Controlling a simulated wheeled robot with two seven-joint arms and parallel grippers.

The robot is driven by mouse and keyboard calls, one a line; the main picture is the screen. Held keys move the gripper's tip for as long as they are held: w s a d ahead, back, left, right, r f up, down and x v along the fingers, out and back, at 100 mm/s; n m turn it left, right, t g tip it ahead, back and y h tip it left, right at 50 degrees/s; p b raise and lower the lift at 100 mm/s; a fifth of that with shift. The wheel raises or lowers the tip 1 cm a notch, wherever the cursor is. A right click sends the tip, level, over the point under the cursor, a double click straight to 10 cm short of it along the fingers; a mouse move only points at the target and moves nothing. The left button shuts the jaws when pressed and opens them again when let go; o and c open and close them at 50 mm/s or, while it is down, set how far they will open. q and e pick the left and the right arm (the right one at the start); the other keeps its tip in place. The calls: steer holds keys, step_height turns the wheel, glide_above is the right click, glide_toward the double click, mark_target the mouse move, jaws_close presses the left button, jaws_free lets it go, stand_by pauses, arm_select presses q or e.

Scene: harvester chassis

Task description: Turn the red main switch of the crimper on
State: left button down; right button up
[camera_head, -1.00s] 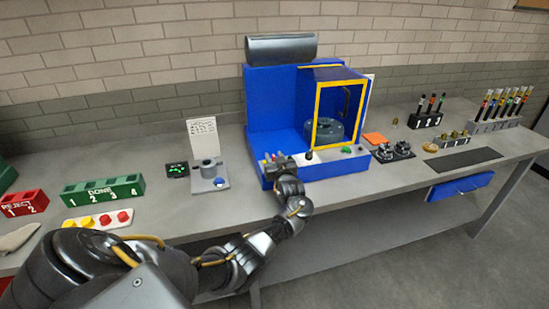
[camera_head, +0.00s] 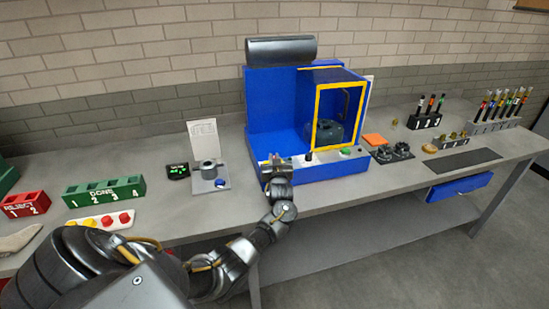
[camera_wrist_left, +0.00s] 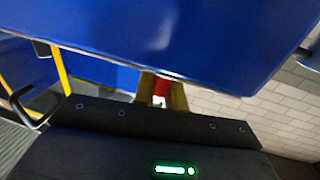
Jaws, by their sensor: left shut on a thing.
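The blue crimper (camera_head: 275,100) stands at the back middle of the bench, with a yellow-framed guard door on its right half. My left gripper (camera_head: 271,160) is at the left end of the crimper's front panel. In the left wrist view its two fingers (camera_wrist_left: 162,92) are shut on a small red part, the red main switch (camera_wrist_left: 162,86), against the blue body. The switch is hidden behind the gripper in the head view, and its turned position cannot be told. My right gripper is not in view.
On the front panel, a black knob (camera_head: 308,157) and a green button (camera_head: 345,151) lie right of my gripper. A small grey press (camera_head: 209,172) stands left of the crimper. Green bins (camera_head: 104,191) and red bins (camera_head: 25,204) are further left. Racks and parts stand at the right.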

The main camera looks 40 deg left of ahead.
arm_select(q)
steer(key=shift+s+a+m+t+h, duration=0.1)
steer(key=shift+a+m+t+h, duration=0.05)
steer(key=shift+m+t+h, duration=0.85)
steer(key=m+t+h, duration=0.1)
steer(key=h, duration=0.1)
steer(key=shift+m+h, duration=0.3)
steer(key=m+t+h, duration=0.1)
steer(key=m+h, duration=0.1)
steer(key=shift+h, duration=0.3)
steer(key=m+t+h+b, duration=0.1)
steer(key=h, duration=0.1)
steer(key=shift+f+m+h, duration=0.15)
steer(key=shift+m+h, duration=0.15)
steer(key=shift+h, duration=0.1)
steer(key=m+g+h+b, duration=0.1)
steer(key=m+h+b, duration=0.3)
steer(key=h+b, duration=0.2)
steer(key=m+g+h+b, duration=0.1)
steer(key=m+h+b, duration=0.2)
steer(key=h+b, duration=0.2)
steer(key=shift+f+m+h+b, duration=0.1)
steer(key=shift+m+h+b, duration=0.3)
steer(key=shift+b, duration=0.65)
steer(key=shift+r+m+g+h+b, duration=0.3)
steer(key=shift+m+g+h+b, duration=0.3)
steer(key=shift+b, duration=0.45)
